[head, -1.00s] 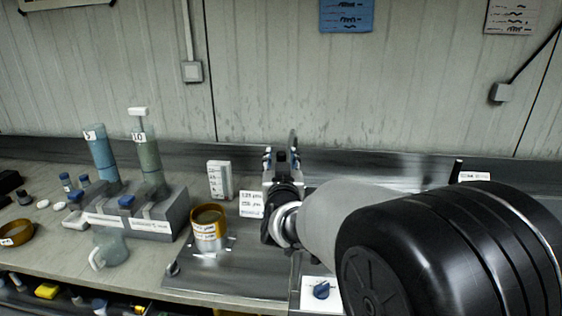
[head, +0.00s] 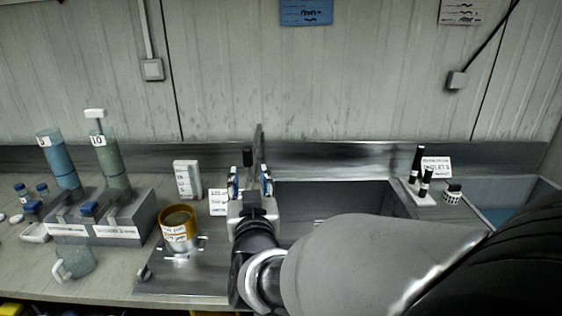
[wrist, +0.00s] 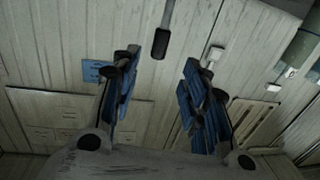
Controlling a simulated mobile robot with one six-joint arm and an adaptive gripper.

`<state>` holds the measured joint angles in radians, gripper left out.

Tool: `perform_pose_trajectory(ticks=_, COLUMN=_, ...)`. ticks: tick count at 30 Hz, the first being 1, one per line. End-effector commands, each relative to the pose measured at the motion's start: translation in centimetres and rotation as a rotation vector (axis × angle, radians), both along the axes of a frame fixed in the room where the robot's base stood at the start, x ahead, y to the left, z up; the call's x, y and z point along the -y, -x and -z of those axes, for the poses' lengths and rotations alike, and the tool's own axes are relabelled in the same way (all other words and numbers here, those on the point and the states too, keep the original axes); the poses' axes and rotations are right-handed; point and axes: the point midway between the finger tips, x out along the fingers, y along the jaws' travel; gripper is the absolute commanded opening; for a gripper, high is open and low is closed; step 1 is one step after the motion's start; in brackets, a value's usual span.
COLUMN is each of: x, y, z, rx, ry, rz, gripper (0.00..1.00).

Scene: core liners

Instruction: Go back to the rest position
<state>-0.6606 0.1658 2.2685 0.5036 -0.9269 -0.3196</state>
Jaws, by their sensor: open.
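My gripper (head: 251,184) is in the middle of the head view, above the metal worktop, with its fingers pointing up and away toward the wall. In the wrist view my gripper (wrist: 155,98) shows its two blue-padded fingers spread apart, with nothing between them. It is open and empty. My own arm fills the lower right of the head view and hides part of the bench and sink.
A brass-coloured ring cup (head: 179,226) stands left of my gripper, with a white box (head: 187,179) behind it. Two tubes, blue (head: 60,162) and green (head: 110,160), stand in grey holders. Dark bottles (head: 415,165) stand by a sink at right. The wall is close behind.

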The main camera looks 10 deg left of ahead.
Motion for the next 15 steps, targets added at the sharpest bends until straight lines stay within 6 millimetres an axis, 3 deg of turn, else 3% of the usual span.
perform_pose_trajectory(ticks=10, x=0.6, y=0.0, z=-0.1, rx=-0.02, ry=-0.001, rz=-0.003, gripper=0.41)
perform_pose_trajectory(ticks=15, x=4.0, y=1.1, z=0.0, rx=-0.162, ry=0.004, rz=-0.031, gripper=0.41)
